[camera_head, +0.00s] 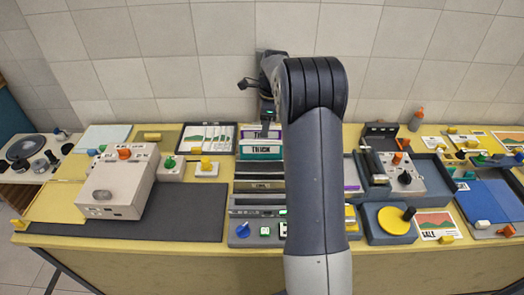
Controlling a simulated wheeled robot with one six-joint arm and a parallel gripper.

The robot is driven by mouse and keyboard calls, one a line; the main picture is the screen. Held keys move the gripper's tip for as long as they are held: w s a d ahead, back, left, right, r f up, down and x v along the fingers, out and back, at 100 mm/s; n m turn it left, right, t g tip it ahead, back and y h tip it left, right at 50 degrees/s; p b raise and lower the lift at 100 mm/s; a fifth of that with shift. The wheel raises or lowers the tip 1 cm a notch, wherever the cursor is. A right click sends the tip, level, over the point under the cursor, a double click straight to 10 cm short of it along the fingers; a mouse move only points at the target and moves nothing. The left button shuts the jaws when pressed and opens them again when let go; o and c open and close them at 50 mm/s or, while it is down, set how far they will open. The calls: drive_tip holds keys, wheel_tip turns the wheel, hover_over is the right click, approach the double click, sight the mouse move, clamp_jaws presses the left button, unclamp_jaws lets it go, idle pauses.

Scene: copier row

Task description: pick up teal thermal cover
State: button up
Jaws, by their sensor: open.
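A teal-green piece (245,155) shows around a white label reading "THICK" in the central rack; it may be the teal thermal cover, but it is too small to be sure. Its right end is hidden behind my arm. My gripper (267,122) is at the back of the table, just above and behind the labelled strips, pointing down. Its fingers are small and partly hidden by my arm; they are open, and I see nothing held. I cannot tell whether they touch the strip below.
A beige device (120,180) stands on a dark mat (185,215) at left. A grey unit with a black knob (404,178) and a yellow disc (394,221) are at right. An orange bottle (416,119) stands at the back. My arm hides the table's middle.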

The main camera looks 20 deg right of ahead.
sight(261, 142)
drive_tip(key=f, duration=0.3)
drive_tip(key=a+f+p, duration=0.1)
drive_tip(key=f, duration=0.6)
drive_tip(key=shift+w+a+p, duration=0.1)
drive_tip(key=shift+a+p, duration=0.15)
drive_tip(key=shift+p, duration=0.15)
drive_tip(key=shift+c, duration=0.4)
drive_tip(key=shift+r, duration=0.1)
clamp_jaws()
drive_tip(key=shift+r+b, duration=0.7)
drive_tip(key=shift+r, duration=4.3)
